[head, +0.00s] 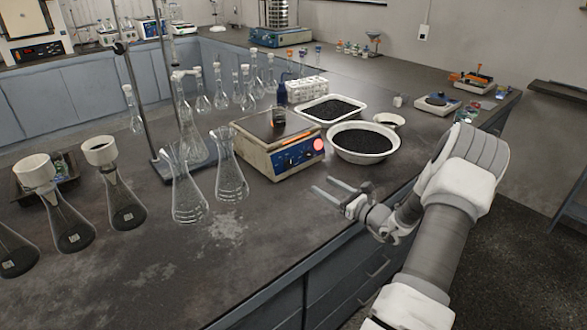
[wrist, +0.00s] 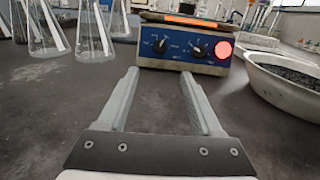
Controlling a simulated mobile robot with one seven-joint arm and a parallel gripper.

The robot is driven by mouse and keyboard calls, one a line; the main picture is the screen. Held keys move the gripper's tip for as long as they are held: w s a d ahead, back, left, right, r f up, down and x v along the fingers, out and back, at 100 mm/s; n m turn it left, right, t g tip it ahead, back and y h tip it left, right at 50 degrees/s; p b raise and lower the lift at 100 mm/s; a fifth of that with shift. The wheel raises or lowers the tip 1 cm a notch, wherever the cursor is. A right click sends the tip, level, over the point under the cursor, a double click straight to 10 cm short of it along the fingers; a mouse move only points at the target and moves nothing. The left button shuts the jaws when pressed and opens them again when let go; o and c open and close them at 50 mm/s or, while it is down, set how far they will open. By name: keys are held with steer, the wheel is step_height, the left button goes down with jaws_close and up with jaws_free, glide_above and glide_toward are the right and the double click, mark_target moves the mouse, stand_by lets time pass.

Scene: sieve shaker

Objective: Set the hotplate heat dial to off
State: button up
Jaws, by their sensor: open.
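The hotplate (head: 252,150) stands on the dark bench with a blue front panel and a dark top plate. In the wrist view its panel (wrist: 178,62) carries a left dial (wrist: 160,46) and a right dial (wrist: 198,50), both black with pale pointers. A round red-pink light (wrist: 223,50) glows right of the right dial. I cannot read which dial is for heat. My gripper (head: 322,185) is open and empty, low over the bench in front of the panel. Its two fingers (wrist: 160,72) point at the panel, apart from the dials.
A white bowl of dark grains (head: 341,151) stands close on the right. Glass flasks (head: 231,183) stand close on the left. The bench before the panel is clear.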

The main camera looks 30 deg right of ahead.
mark_target(291, 166)
steer(key=w+a, duration=0.1)
steer(key=w, duration=0.3)
steer(key=w+b, duration=0.1)
steer(key=w, duration=0.4)
steer(key=w+a, duration=0.1)
steer(key=w, duration=0.4)
steer(key=shift+a, duration=0.3)
jaws_close()
